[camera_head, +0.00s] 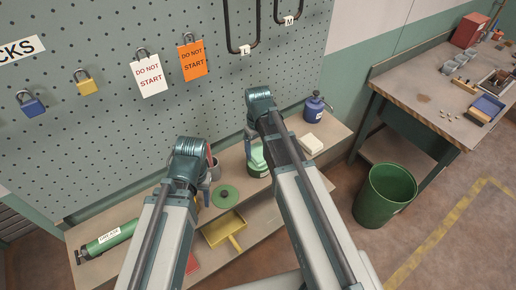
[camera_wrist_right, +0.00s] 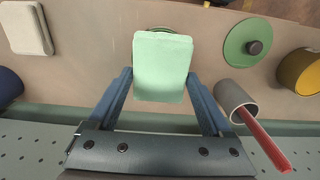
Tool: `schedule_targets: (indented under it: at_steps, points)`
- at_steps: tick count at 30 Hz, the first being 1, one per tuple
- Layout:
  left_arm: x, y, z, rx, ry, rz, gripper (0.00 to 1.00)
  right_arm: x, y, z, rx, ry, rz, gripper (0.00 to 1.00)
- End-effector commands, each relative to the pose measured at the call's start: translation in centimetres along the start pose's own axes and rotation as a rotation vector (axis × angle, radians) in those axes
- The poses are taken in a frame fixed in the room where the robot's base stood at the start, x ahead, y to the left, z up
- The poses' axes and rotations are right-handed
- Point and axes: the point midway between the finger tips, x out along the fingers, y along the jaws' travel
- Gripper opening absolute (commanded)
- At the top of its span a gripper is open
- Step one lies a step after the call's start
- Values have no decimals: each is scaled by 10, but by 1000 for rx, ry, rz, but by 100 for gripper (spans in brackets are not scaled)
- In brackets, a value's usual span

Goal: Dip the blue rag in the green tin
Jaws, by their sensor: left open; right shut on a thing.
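My right gripper (camera_head: 252,137) is shut on a pale green pad (camera_wrist_right: 163,66), which sits between its two fingers in the right wrist view. No blue rag shows in either view. The green tin (camera_head: 259,171) stands on the bench under the right gripper, with a label on its front. In the wrist view the pad covers most of the tin and only a thin dark green rim shows behind it. I cannot tell whether the pad touches the tin. A round green lid (camera_head: 225,197) with a dark knob lies beside the tin. My left gripper (camera_head: 205,192) is open and appears empty.
A grey cup (camera_wrist_right: 236,97) with a red stick and a yellow tin (camera_wrist_right: 301,72) stand near the lid. A cream block (camera_head: 312,144) and a blue can (camera_head: 314,108) are right of the tin. A pegboard (camera_head: 110,110) rises behind. A yellow dustpan (camera_head: 224,230) lies lower.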

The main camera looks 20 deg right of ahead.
Motion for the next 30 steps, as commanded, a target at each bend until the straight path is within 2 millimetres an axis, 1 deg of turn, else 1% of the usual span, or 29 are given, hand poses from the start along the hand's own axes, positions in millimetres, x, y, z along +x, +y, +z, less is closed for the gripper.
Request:
schedule_targets:
  at_steps: [1,15,30]
  points:
    - [-8,-1,0,-1,0,0,50,-8,0,0,0,0,0,39]
    - [-42,-4,2,-8,0,2,50,-42,0,0,0,1,0,39]
    - [-41,-4,2,-9,0,2,50,-41,0,0,0,1,0,39]
